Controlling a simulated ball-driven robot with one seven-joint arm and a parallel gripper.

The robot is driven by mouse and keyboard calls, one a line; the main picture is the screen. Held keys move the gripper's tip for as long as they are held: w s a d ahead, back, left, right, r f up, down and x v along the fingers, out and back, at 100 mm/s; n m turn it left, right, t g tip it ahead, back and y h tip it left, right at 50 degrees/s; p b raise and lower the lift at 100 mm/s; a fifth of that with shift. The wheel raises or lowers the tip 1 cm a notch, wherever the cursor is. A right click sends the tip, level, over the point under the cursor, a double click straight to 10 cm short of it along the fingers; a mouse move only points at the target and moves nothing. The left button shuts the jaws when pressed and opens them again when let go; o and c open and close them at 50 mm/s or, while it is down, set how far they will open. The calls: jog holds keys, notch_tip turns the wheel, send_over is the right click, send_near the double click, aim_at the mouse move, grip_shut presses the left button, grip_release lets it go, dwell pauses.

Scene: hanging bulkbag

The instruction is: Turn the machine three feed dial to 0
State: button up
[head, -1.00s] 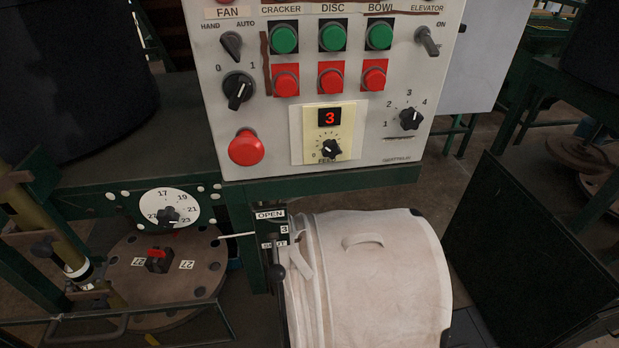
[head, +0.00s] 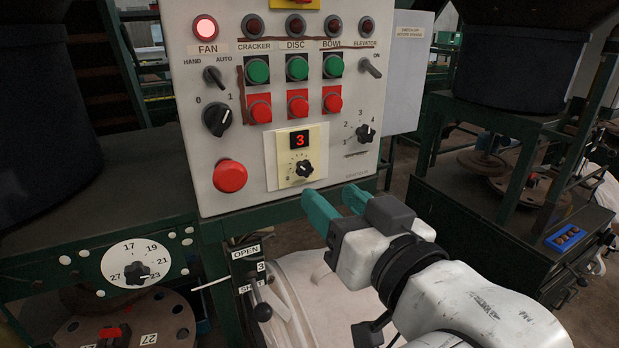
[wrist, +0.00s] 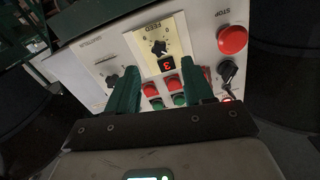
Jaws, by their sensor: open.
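The feed dial (head: 303,169) is a small black knob on a cream plate (head: 283,165) low on the grey control panel. A red "3" lights up on the display (head: 299,140) above it. I cannot tell which mark the knob points at. My gripper (head: 331,194) has teal fingers, open and empty, below and to the right of the dial, apart from it. In the wrist view the panel is upside down. There the feed dial (wrist: 158,47) lies just beyond and between the fingertips of my gripper (wrist: 163,74), with nothing between the fingers.
A red stop button (head: 230,176) is left of the dial, and a numbered selector (head: 365,133) is right of it. Red push buttons (head: 298,103) sit above. A pale drum (head: 293,275) and a lever (head: 262,311) stand below the panel.

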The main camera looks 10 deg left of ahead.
aim_at(306, 173)
jog(key=p+x, duration=0.1)
jog(key=x, duration=0.6)
grip_shut()
dwell(0.4)
